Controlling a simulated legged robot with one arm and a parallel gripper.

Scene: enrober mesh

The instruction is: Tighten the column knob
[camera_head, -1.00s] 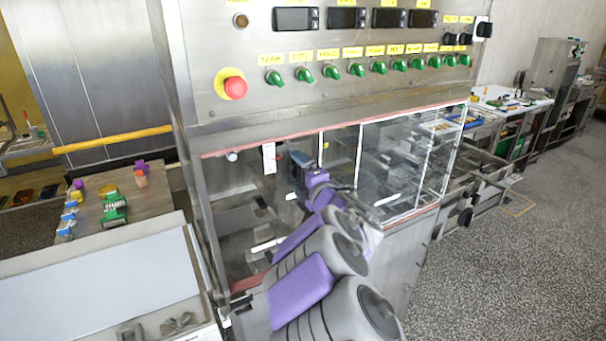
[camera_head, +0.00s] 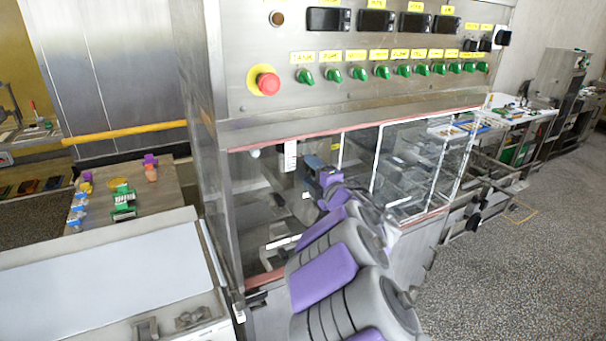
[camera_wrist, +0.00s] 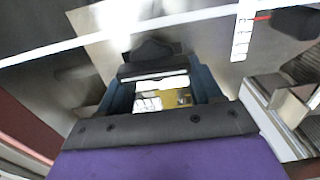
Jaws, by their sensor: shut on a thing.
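A dark, lobed knob (camera_wrist: 152,49) shows at the top middle of the wrist view, just beyond my fingertips; I take it to be the column knob. My gripper (camera_wrist: 154,73) has its two dark blue fingers on either side of a dark bar below the knob's lobes. It is shut on what appears to be this knob, though the contact itself is hard to see. In the head view my gripper (camera_head: 314,166) is inside the machine's lower bay, and the knob is hidden there. My purple and grey arm reaches in from below.
A white scale strip (camera_wrist: 242,32) with a red pointer (camera_wrist: 262,18) is right of the knob. Clear panels (camera_head: 400,170) close the bay's right side. Above is a control panel (camera_head: 390,45) with green switches and a red stop button (camera_head: 267,83). Open floor lies right.

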